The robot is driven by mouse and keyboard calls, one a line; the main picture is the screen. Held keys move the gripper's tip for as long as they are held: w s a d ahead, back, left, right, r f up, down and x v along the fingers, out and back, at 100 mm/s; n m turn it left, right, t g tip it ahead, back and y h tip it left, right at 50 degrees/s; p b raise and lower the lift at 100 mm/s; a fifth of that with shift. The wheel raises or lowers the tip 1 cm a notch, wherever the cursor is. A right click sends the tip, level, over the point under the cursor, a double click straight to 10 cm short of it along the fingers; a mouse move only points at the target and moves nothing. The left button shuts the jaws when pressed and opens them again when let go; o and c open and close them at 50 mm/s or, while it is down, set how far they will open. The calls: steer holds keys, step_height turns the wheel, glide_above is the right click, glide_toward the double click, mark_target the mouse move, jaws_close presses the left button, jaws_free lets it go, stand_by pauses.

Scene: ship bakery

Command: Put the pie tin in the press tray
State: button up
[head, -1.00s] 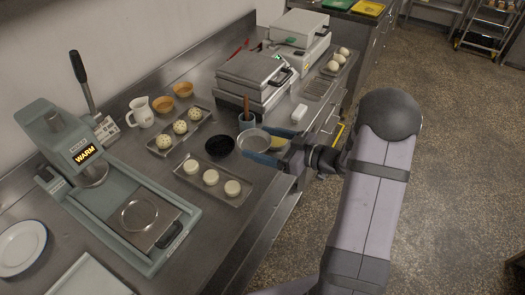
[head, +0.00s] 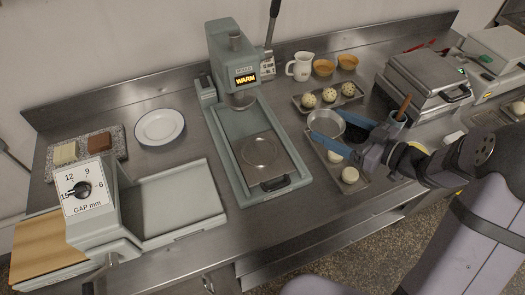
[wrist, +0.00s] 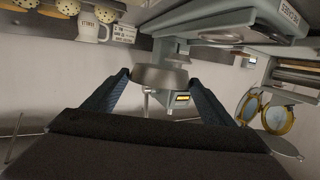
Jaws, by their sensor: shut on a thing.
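The pie tin (head: 326,122) is a shallow round grey metal tin. My gripper (head: 335,131) is shut on it, with blue fingers on either side, and holds it over the far end of the tray of white dough pucks. In the wrist view the tin (wrist: 160,76) sits between the two fingertips. The press (head: 236,65) with the lit WARM sign stands left of my gripper. Its press tray (head: 258,151) is a flat plate with a round mark and a dark handle, lying in front of the press head. Nothing lies on it.
A tray of dough pucks (head: 349,175) lies under my gripper, and a tray of speckled balls (head: 329,96) behind it. A white jug (head: 300,66) and orange bowls stand at the back. A white plate (head: 160,127) and a machine with a GAP dial (head: 85,189) are further left.

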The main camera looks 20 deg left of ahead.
steer(key=s+a+r+n+g+y, duration=0.1)
steer(key=s+a+r+n+g, duration=0.1)
steer(key=s+a, duration=0.55)
steer(key=s+a+r+n+g, duration=0.1)
steer(key=s+a+r+g, duration=0.3)
steer(key=a, duration=0.7)
steer(key=m+t, duration=0.3)
steer(key=t, duration=0.3)
glide_above(267, 158)
steer(key=shift+f, duration=2.05)
steer(key=shift+h, duration=0.4)
steer(key=shift+a+f, duration=0.1)
steer(key=shift+f, duration=4.85)
steer(key=shift+f, duration=0.1)
steer(key=shift+f, duration=0.15)
steer(key=o, duration=1)
steer(key=shift+r, duration=0.2)
